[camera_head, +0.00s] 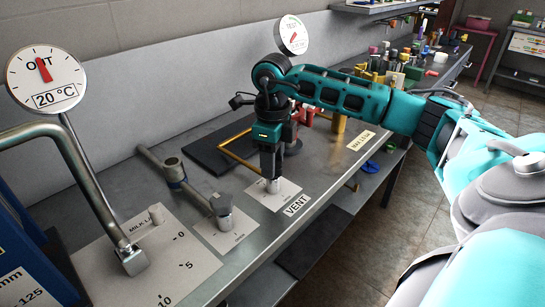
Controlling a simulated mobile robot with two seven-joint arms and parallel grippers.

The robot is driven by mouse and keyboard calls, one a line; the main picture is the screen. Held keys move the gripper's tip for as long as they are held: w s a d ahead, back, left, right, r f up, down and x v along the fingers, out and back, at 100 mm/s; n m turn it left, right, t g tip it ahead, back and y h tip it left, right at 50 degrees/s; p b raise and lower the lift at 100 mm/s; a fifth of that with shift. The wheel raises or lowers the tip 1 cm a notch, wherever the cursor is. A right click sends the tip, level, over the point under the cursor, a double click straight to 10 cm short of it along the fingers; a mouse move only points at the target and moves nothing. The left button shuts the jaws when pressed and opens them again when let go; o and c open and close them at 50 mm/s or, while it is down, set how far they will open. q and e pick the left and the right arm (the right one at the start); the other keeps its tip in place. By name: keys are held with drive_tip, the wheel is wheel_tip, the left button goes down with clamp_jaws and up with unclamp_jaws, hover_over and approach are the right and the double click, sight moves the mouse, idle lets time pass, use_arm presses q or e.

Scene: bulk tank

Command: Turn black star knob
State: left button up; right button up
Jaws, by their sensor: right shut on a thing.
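My right gripper (270,176) points straight down at the middle of the bench. It is shut around the top of a short grey stem (273,185), which stands on a white plate (286,192) beside a VENT label (296,205). The black star knob cannot be made out separately; dark parts of the gripper cover the top of this stem. Its turn angle cannot be read. My left gripper is not in view.
Left of the gripper stand a grey lever valve (221,206) and a bent metal pipe (92,190). A round OUT dial (45,78) and a TEST dial (291,34) rise above. Small coloured parts (400,70) crowd the bench's far end.

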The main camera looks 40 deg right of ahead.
drive_tip(key=shift+m, duration=0.4)
drive_tip(key=o, duration=1.1)
drive_tip(key=shift+c, duration=0.2)
drive_tip(key=shift+r, duration=0.1)
wheel_tip(320, 180, up, 13)
drive_tip(key=p, duration=0.1)
